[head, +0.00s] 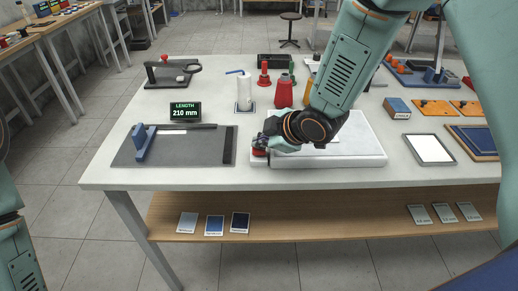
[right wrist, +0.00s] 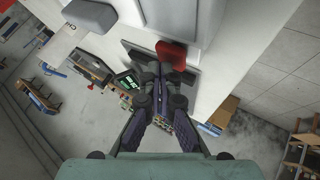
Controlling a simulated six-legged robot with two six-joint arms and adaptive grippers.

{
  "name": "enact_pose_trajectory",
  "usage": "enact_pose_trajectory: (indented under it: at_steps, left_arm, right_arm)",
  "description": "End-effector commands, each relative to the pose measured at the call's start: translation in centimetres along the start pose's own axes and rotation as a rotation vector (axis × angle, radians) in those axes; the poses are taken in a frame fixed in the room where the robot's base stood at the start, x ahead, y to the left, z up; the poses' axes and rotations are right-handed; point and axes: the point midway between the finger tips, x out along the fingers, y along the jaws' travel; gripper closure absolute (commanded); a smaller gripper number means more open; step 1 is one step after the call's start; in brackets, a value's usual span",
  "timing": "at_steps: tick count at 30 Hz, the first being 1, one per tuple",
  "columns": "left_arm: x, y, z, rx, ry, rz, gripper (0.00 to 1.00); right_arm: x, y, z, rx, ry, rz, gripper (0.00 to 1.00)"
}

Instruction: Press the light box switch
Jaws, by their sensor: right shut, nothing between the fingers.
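The white light box (head: 345,158) lies on the table right of centre, partly hidden behind my right arm. Its red switch (head: 259,152) is at the box's left front corner. My right gripper (head: 264,143) is shut and empty, with its tips at the red switch; I cannot tell whether they touch it. In the right wrist view the red switch (right wrist: 171,54) shows just beyond the closed fingertips (right wrist: 163,72). Part of my left arm shows at the left edge of the head view, but its gripper does not.
Left of the box are a dark measuring board (head: 190,150) and a length display (head: 185,111) reading 210 mm. Bottles, including a red one (head: 284,93), stand behind the box. A white framed panel (head: 430,149) lies to the right. The front left table strip is clear.

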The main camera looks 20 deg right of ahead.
Motion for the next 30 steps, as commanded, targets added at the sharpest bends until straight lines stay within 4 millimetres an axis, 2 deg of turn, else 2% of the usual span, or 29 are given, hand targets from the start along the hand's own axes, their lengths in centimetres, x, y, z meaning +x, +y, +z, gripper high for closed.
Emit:
enact_pose_trajectory:
  at_steps: [30]
  left_arm:
    - [0.49,0.0,0.0,0.0,0.0,0.0,0.63]
  right_arm:
    - [0.59,-0.61,0.46,0.001,-0.002,-0.002,1.0]
